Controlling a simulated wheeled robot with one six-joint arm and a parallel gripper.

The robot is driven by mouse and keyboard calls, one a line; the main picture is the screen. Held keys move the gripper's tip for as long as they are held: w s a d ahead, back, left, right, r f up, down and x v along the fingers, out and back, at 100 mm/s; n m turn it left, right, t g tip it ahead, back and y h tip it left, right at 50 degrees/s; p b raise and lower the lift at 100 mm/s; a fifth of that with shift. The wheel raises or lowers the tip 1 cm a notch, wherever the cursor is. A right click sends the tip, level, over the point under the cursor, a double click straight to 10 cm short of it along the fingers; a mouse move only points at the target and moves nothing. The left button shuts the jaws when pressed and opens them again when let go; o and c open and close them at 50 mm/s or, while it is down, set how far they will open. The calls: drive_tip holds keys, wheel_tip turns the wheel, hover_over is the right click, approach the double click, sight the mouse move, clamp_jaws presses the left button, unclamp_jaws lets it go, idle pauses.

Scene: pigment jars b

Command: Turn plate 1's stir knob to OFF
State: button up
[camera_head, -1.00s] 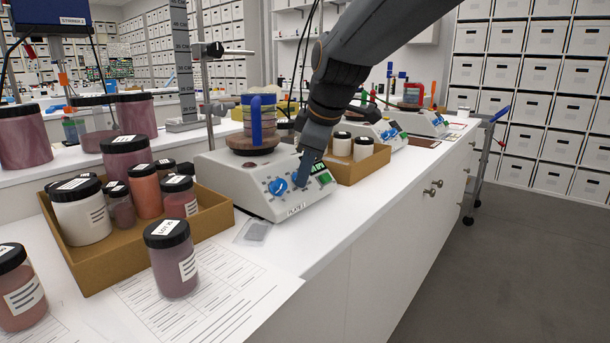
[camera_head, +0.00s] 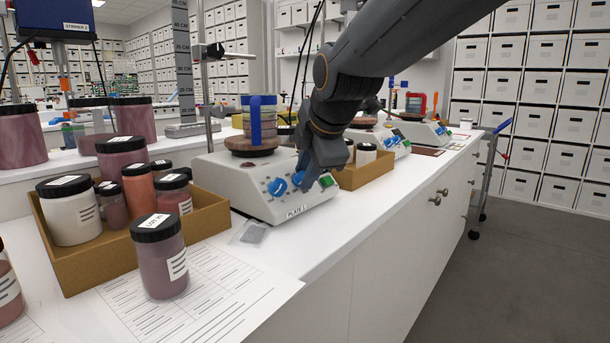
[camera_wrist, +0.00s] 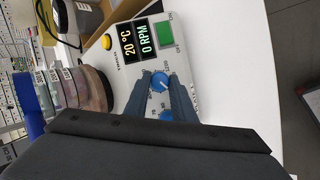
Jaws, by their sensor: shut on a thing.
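Plate 1 (camera_head: 240,194) is a pale grey stirrer with a round brown top, standing on the white bench. Its front has two blue knobs, a left one (camera_head: 277,186) and a right one beside the green switch (camera_head: 326,180). My gripper (camera_head: 304,178) reaches down to the right knob and partly hides it. In the wrist view, my gripper's two fingers (camera_wrist: 163,85) are shut on this blue knob (camera_wrist: 159,81), which has a white pointer line. The other blue knob (camera_wrist: 165,115) is partly covered by the fingers. The display (camera_wrist: 137,41) reads 20 °C and 0 RPM.
Another jar box (camera_head: 362,174) is close behind my gripper.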

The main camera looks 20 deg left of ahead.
drive_tip(key=shift+w+r, duration=0.15)
drive_tip(key=shift+r, duration=0.05)
drive_tip(key=o, duration=1.1)
drive_tip(key=shift+d, duration=0.15)
drive_tip(key=shift+c, duration=0.2)
drive_tip(key=shift+f, duration=0.1)
drive_tip(key=v, duration=0.7)
drive_tip(key=shift+s+r+p, duration=0.25)
drive_tip(key=shift+r+p, duration=0.05)
